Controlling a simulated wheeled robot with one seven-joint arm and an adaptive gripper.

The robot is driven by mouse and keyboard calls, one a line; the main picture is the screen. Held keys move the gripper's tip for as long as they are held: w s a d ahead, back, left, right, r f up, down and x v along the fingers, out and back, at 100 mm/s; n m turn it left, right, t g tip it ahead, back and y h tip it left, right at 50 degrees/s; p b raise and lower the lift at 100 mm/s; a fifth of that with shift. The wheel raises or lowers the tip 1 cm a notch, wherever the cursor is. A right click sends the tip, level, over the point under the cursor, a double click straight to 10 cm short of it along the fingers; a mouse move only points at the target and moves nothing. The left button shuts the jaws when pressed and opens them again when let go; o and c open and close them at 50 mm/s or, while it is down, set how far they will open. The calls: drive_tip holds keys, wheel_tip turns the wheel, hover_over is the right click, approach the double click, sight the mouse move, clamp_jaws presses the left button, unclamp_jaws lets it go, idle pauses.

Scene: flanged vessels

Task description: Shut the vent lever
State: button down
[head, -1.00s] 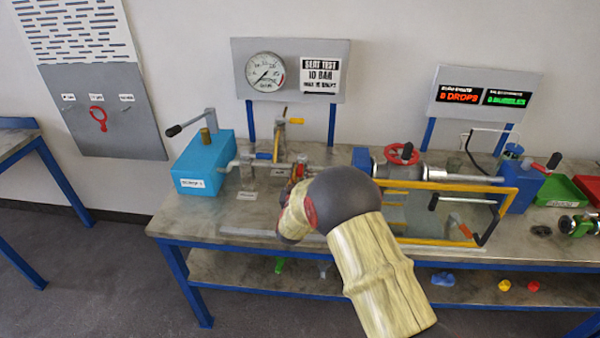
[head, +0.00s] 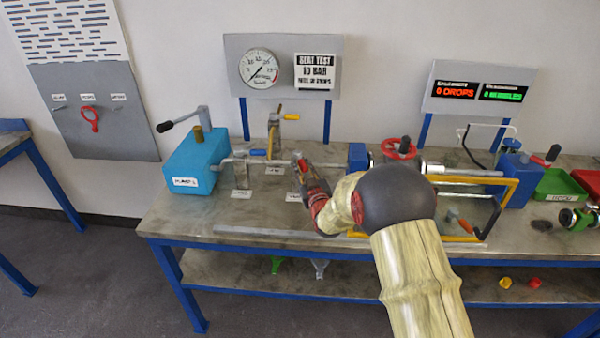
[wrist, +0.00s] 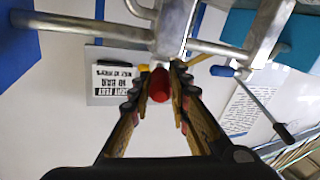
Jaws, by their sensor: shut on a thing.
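The vent lever (wrist: 159,86) shows as a rounded red grip in the wrist view, held between the two fingertips below a grey metal pipe fitting. My gripper (wrist: 159,78) is shut on this red grip.
A blue pump box (head: 197,163) with a black-handled lever stands left on the bench (head: 215,215). A yellow-handled valve (head: 275,135) and a blue handle (head: 258,152) are close left. The gauge panel (head: 285,65) stands behind. A yellow frame (head: 510,190) is at the right.

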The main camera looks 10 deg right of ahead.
drive_tip(key=shift+d+r+n+y, duration=0.15)
drive_tip(key=shift+d+n+y, duration=0.05)
drive_tip(key=shift+n+y, duration=0.25)
drive_tip(key=c, duration=1.7)
unclamp_jaws()
drive_tip(key=shift+o, duration=0.2)
drive_tip(key=s, duration=1.2)
drive_tip(key=shift+d, duration=0.45)
